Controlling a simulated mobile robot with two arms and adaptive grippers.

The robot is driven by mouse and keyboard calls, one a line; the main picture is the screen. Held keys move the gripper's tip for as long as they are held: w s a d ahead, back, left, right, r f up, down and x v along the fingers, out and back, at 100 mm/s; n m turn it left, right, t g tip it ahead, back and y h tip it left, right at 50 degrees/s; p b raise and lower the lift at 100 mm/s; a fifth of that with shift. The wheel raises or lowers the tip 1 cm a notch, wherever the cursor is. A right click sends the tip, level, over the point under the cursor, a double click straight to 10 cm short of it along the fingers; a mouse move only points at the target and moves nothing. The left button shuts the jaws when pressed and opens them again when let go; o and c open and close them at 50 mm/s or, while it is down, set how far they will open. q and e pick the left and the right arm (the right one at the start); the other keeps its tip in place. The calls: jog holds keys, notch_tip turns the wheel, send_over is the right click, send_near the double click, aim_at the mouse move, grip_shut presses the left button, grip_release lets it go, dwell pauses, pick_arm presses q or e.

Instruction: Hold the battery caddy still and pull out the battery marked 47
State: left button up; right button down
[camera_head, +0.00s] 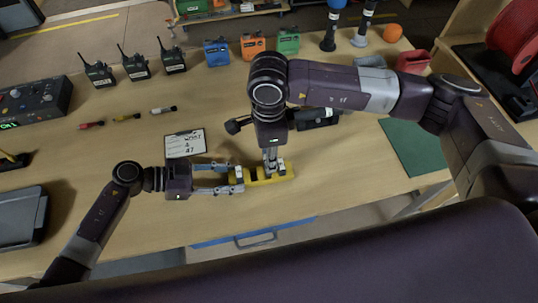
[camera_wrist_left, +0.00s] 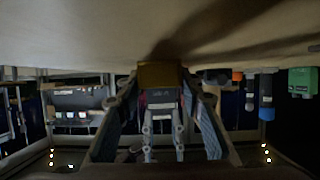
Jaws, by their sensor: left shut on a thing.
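The yellow battery caddy (camera_head: 288,172) sits on the wooden table near its front edge. My left gripper (camera_head: 238,180) comes from the left and is shut on the caddy's left end. In the left wrist view the caddy (camera_wrist_left: 158,75) shows between the fingers. My right gripper (camera_head: 271,168) points straight down over the middle of the caddy, its fingertips low at the caddy's top. The fingers hide the batteries there, so I cannot tell whether it grips one or read any battery mark. A white card (camera_head: 185,143) behind the caddy shows 47.
Several radios (camera_head: 138,67) and small coloured cases (camera_head: 253,45) stand at the back. Three small coloured sticks (camera_head: 126,117) lie left of centre. A dark object (camera_head: 315,123) is partly behind my right arm. A green mat (camera_head: 413,145) lies at right. The table left of the caddy is mostly clear.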

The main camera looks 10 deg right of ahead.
jog(key=shift+r, duration=0.1)
jog(key=shift+r, duration=1.45)
pick_arm(q)
jog(key=o, duration=1.2)
jog(key=shift+o, duration=0.2)
jog(key=v, duration=1.2)
jog(key=shift+f, duration=0.1)
